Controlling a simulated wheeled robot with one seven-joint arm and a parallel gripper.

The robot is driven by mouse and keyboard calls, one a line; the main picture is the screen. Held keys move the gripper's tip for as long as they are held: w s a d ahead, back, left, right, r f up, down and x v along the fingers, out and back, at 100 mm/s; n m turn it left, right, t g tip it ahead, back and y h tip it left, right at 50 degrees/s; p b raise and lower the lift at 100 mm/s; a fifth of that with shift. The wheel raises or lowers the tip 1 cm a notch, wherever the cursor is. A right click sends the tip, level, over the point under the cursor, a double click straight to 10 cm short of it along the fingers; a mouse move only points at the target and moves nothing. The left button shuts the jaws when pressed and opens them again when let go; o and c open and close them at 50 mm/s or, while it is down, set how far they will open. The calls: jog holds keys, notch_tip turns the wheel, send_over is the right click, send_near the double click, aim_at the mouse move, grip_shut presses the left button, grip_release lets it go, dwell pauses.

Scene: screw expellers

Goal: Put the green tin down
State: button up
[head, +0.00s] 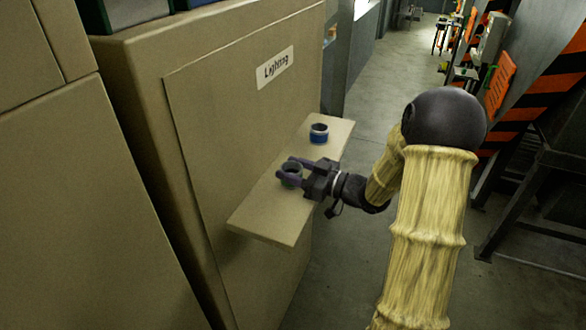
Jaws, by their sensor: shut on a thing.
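The green tin (291,173) is between the two fingers of my gripper (289,172), which is shut on it. The tin is over the left-middle part of a narrow beige shelf (265,224) that sticks out from the cabinet. I cannot tell whether the tin's base touches the shelf. The fingers hide part of its side. A blue tin (319,133) with a pale band stands upright on the shelf, behind my gripper and apart from it.
The beige cabinet (225,110) with a "Lighting" label (275,67) rises behind the shelf. The shelf's near end is bare. Grey floor lies to the right. Orange-and-black striped machinery (530,100) stands at the right.

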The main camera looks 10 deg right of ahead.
jog(key=shift+f, duration=0.15)
jog(key=o, duration=1.1)
jog(key=shift+c, duration=0.2)
jog(key=b+v, duration=0.3)
jog(key=v, duration=0.9)
